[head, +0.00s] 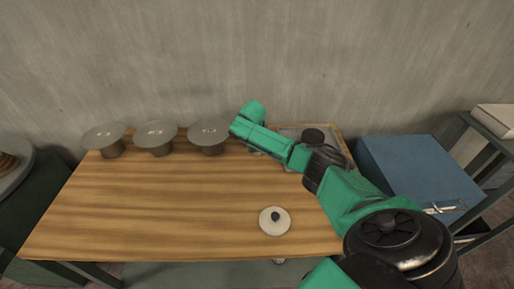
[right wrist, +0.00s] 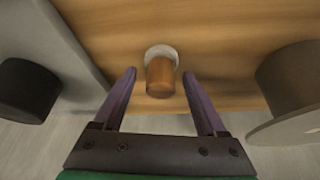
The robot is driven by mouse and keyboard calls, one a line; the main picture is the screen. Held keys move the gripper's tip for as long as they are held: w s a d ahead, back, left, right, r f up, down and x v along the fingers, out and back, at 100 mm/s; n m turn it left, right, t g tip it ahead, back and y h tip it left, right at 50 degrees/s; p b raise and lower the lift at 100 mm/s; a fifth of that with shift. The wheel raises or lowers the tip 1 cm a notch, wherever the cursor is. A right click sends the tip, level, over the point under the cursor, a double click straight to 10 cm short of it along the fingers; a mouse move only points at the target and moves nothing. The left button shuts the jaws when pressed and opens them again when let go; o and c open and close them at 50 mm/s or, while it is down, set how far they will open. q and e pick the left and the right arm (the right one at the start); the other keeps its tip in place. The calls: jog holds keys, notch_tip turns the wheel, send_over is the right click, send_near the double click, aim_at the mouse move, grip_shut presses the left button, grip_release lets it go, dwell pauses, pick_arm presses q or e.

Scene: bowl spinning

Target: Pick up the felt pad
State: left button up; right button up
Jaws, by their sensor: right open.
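In the right wrist view, a short orange-brown wooden cylinder (right wrist: 160,82) stands on a pale round base (right wrist: 161,51), which looks like the felt pad. It is on the table near an edge. My right gripper (right wrist: 159,73) is open and empty, its two purple fingers pointing toward the cylinder, one on each side of it in the picture. I cannot tell how far above it they are. In the head view my right arm (head: 285,150) reaches over the back of the table and hides the pad. My left gripper is not in view.
Three grey disc-topped stands (head: 155,133) line the back left of the wooden table (head: 150,205). A grey tray (head: 291,132) with a dark round piece is at the back right. A white disc with a dark knob (head: 275,221) lies near the front. A blue box (head: 410,170) stands right.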

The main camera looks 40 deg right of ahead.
jog(key=shift+w+f, duration=0.1)
jog(key=shift+f, duration=0.05)
grip_shut()
notch_tip(320, 180, up, 20)
jog(key=b, duration=0.1)
jog(key=shift+b, duration=0.4)
jog(key=c, duration=0.7)
grip_release()
jog(key=c, duration=0.4)
